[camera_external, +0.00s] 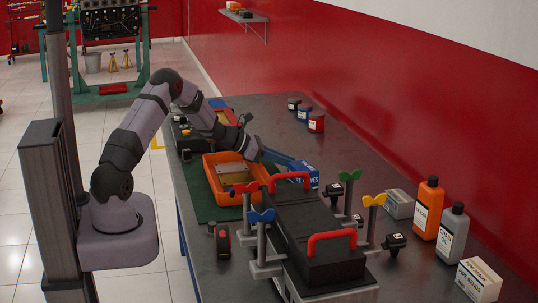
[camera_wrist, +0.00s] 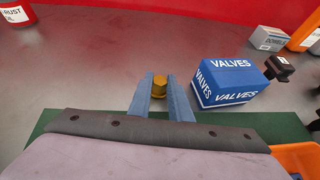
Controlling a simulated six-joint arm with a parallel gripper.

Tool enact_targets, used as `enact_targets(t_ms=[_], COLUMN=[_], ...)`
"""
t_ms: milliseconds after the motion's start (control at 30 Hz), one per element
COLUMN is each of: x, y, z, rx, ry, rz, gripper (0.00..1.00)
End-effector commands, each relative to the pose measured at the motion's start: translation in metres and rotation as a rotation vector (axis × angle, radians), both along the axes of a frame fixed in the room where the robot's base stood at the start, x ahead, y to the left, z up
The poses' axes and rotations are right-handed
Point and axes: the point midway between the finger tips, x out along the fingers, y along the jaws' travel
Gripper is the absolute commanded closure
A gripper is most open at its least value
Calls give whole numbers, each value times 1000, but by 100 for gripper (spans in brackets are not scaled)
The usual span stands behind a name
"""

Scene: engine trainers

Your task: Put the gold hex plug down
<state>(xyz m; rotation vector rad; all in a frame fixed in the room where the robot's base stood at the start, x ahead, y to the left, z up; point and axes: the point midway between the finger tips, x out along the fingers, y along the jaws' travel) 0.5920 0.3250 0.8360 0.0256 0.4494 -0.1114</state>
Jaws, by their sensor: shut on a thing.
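The gold hex plug (camera_wrist: 159,81) shows between the tips of my gripper (camera_wrist: 160,90) in the wrist view. The two blue-grey fingers are shut on it, one on each side. In the external view my gripper (camera_external: 282,159) reaches over the dark grey bench (camera_external: 262,119), beyond the orange tray and close to the blue valves box (camera_external: 306,175). The plug cannot be made out there. The gap between the plug and the bench top is hard to judge.
The blue valves box (camera_wrist: 229,82) stands just right of my fingers. An orange tray (camera_external: 216,185) lies on a green mat (camera_external: 198,202). A black case with red handles (camera_external: 310,229) stands nearer the camera. Bare bench lies ahead and left of the fingers.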

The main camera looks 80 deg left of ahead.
Motion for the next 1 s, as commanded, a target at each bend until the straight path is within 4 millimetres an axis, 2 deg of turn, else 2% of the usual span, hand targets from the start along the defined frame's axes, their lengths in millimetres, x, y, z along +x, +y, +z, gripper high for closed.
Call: enact_targets(t_ms=[133, 167, 200, 233, 667, 867, 1000], x=[0, 0, 0, 0, -1, -24, -47], y=[0, 0, 0, 0, 0, 4, 7], z=[-4, -3, -2, -2, 2, 12, 23], rx=[0, 0, 0, 0, 0, 0, 2], ry=[0, 0, 0, 0, 0, -1, -1], rz=[0, 0, 0, 0, 1, 3, 4], gripper=[100, 75, 66, 63, 63, 63, 63])
